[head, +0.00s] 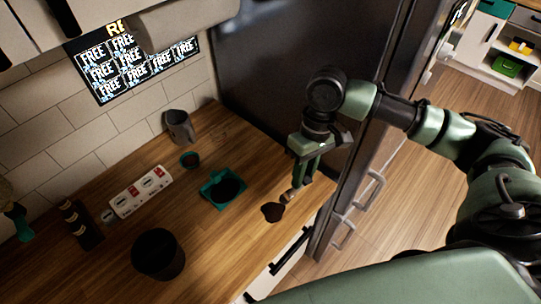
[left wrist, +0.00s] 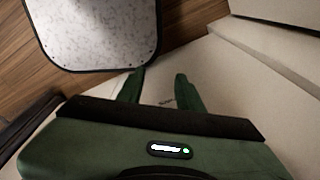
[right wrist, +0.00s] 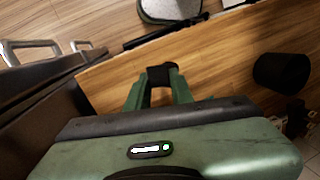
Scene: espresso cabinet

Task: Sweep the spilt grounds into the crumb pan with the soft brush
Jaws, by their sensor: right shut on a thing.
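The crumb pan (head: 208,190) is a teal tray with a dark inside, on the wooden counter in the head view. The spilt grounds (head: 272,212) look like a dark brown patch to its right, near the counter's front edge. My right gripper (head: 302,180) points down above the counter and is shut on the soft brush (head: 289,194), whose low end is close to the grounds; contact is unclear. In the right wrist view a dark block (right wrist: 161,75) shows between the fingertips. My left gripper (left wrist: 160,78) is open and empty, away from the counter.
A tall dark fridge (head: 290,70) stands behind my right arm.

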